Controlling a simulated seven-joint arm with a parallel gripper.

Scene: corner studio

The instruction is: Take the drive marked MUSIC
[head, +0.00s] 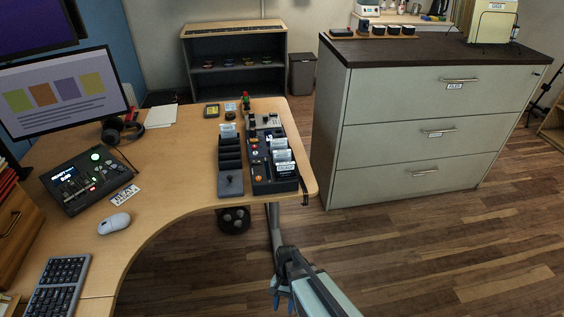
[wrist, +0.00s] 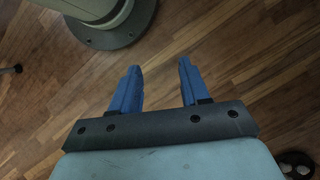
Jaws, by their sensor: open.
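A black tray (head: 262,187) on the right end of the desk holds several upright drives (head: 283,157) with white labels. The lettering is too small to read, so I cannot tell which drive is marked MUSIC. Left of it, a dark slotted rack (head: 230,183) has one white-labelled piece (head: 228,131) at its far end; its label is also unreadable. My gripper (wrist: 158,85) is open and empty, its blue fingers pointing over the wooden floor. In the head view it is low, in front of the desk and below the tray, with its blue fingers partly showing.
The desk (head: 180,185) also bears a mouse (head: 114,223), a keyboard (head: 57,285), a control panel (head: 88,181) and headphones (head: 121,130). A grey filing cabinet (head: 425,130) stands to the right. Open floor lies between it and the desk's front.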

